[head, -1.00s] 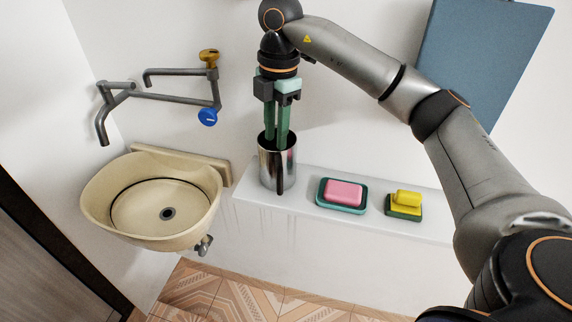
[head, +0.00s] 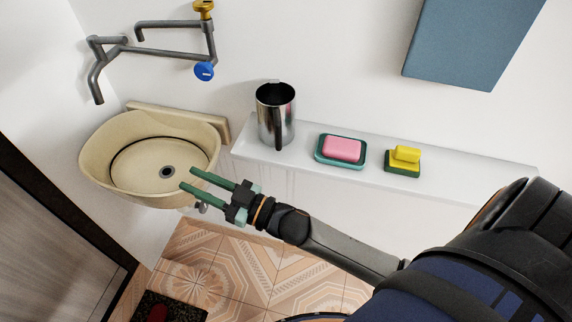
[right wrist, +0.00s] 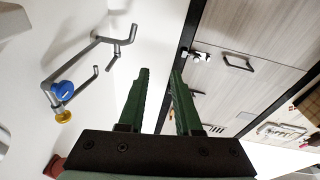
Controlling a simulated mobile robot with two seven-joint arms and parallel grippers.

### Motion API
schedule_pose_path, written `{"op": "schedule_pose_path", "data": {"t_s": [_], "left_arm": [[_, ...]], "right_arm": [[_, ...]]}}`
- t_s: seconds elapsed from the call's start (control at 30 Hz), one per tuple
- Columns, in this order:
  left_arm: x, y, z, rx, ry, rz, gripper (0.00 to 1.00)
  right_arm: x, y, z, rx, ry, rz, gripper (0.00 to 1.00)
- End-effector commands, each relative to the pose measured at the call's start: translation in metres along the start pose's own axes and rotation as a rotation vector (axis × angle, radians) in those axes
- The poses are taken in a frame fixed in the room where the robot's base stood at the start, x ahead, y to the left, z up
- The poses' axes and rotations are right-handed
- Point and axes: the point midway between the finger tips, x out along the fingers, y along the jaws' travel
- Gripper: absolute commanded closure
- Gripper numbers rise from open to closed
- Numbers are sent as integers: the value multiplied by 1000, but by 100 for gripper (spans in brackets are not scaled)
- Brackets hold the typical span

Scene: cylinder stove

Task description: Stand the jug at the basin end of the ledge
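The jug (head: 276,118) is a shiny metal cylinder with a dark handle facing the front. It stands upright on the left end of the white ledge (head: 450,182), the end beside the beige basin (head: 205,165). My right gripper (head: 188,179) is in front of the basin's right side, apart from the jug. Its two green fingers are spread with nothing between them. The fingers also show open and empty in the right wrist view (right wrist: 160,72). My left gripper is not in view.
A pink soap in a teal dish (head: 341,150) and a yellow and green sponge stack (head: 403,160) sit on the ledge right of the jug. A wall tap with a blue knob (head: 204,71) is above the basin. A blue panel (head: 475,42) hangs on the wall.

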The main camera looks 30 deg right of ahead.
Motion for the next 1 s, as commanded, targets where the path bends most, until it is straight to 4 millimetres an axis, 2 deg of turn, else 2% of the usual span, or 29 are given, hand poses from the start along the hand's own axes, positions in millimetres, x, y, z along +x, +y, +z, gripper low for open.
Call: {"op": "schedule_pose_path", "data": {"t_s": [0.03,0.13,0.2,0.3,0.4,0.5,0.57,1.0], "left_arm": [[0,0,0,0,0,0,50],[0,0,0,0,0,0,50],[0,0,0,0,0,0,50],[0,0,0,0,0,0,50],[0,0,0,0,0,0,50],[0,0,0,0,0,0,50],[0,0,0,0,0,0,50],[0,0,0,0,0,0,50]], "right_arm": [[-25,5,33,44,-115,99,67],[-80,8,92,101,-356,243,67],[-122,1,127,138,-521,302,67],[-177,-16,162,187,-718,341,67],[-214,-31,180,221,-846,348,67],[-233,-40,188,238,-910,345,67],[-236,-41,190,240,-923,343,67],[-236,-41,190,238,-923,342,67]]}}
